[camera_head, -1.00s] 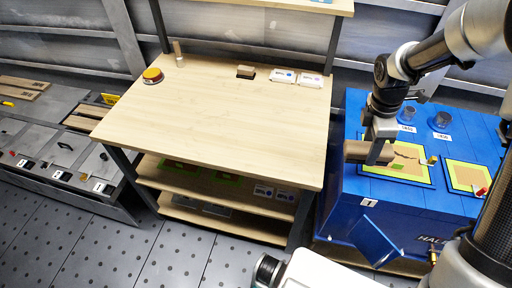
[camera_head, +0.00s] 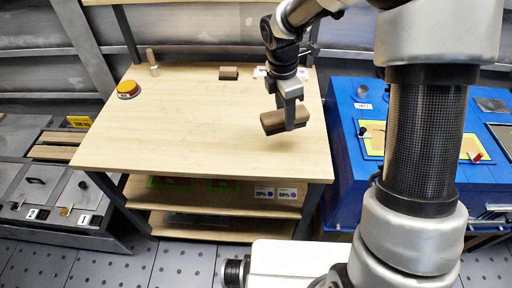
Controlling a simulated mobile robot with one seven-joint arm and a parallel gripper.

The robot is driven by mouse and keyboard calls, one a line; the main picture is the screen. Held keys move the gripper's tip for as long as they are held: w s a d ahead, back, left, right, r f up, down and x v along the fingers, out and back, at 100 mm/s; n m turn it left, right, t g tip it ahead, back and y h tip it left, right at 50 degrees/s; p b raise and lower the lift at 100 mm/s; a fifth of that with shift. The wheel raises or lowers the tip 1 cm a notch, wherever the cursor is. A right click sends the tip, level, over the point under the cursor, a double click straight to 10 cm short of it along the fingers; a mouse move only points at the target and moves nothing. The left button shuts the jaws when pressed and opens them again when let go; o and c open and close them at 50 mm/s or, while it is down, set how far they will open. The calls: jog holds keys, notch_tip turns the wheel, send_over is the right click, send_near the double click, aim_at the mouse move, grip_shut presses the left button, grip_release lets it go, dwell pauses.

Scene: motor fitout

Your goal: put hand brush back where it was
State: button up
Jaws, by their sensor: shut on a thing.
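My gripper (camera_head: 290,122) is shut on a brown, block-shaped thing that looks like the hand brush (camera_head: 271,124). It has a wooden upper part and a darker lower side. It is held roughly level over the right part of the wooden workbench top (camera_head: 200,135), and it looks to be above the surface, though the gap is hard to judge. The fingers hide part of its middle.
On the bench stand a yellow-orange button (camera_head: 128,88), an upright wooden-handled tool (camera_head: 152,62) and a small brown block (camera_head: 228,73). Labelled cards lie behind my gripper. A blue cabinet (camera_head: 345,150) is at right, grey bins (camera_head: 40,190) at left. The bench middle is clear.

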jog(key=shift+a+f, duration=0.1)
jog(key=shift+a, duration=0.65)
notch_tip(320, 180, down, 10)
jog(key=shift+r+b, duration=0.2)
jog(key=shift+b, duration=0.7)
jog(key=shift+f, duration=0.2)
jog(key=o, duration=1)
jog(key=shift+o, duration=0.2)
